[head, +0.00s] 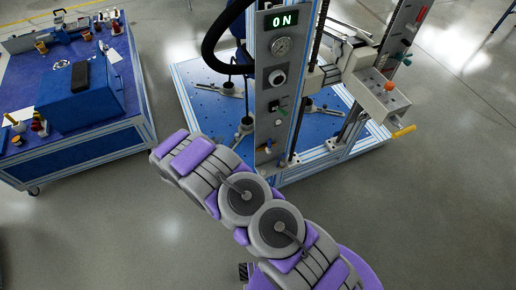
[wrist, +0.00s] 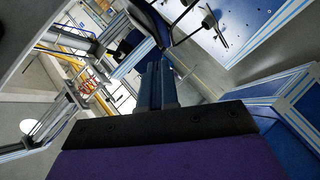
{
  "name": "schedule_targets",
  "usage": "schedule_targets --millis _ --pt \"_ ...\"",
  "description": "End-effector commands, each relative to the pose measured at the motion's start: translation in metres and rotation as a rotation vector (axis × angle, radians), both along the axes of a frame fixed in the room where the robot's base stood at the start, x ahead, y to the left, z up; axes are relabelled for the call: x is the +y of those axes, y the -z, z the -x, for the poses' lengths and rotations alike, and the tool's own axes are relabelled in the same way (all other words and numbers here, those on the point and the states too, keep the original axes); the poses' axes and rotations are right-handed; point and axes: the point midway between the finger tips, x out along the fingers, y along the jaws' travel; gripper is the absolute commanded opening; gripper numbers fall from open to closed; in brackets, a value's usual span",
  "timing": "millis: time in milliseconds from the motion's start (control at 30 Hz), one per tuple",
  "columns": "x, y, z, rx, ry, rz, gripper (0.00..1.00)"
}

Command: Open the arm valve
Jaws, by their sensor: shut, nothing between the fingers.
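The test machine has a grey control panel (head: 272,90) with an "ON" display at its top. On the panel are a round gauge (head: 281,46), a dark round knob (head: 277,78), a small green-handled lever (head: 277,106) and a small blue-and-white fitting (head: 268,146) near the bottom. I cannot tell which of these is the arm valve. My gripper (wrist: 157,82) shows in the wrist view with its fingers shut and nothing between them. In the head view my arm reaches up and left in front of the machine, and the fingers are not visible there.
A blue frame base (head: 205,88) carries the machine. A blue tool cart (head: 100,150) stands at left. Grey floor (head: 440,210) is clear at right.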

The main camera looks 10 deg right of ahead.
Motion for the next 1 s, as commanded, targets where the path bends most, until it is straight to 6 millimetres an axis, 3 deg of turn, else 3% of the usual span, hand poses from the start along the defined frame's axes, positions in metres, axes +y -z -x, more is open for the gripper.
schedule_targets --millis 233,533,800,1000 --pt "-0.02 0.034 0.041 -0.026 0.053 0.267 0.0" --pt "-0.045 0.052 0.09 -0.049 0.116 0.551 0.0" --pt "-0.06 0.053 0.106 -0.053 0.139 0.63 0.0" --pt "-0.057 0.053 0.106 -0.053 0.139 0.636 0.0"
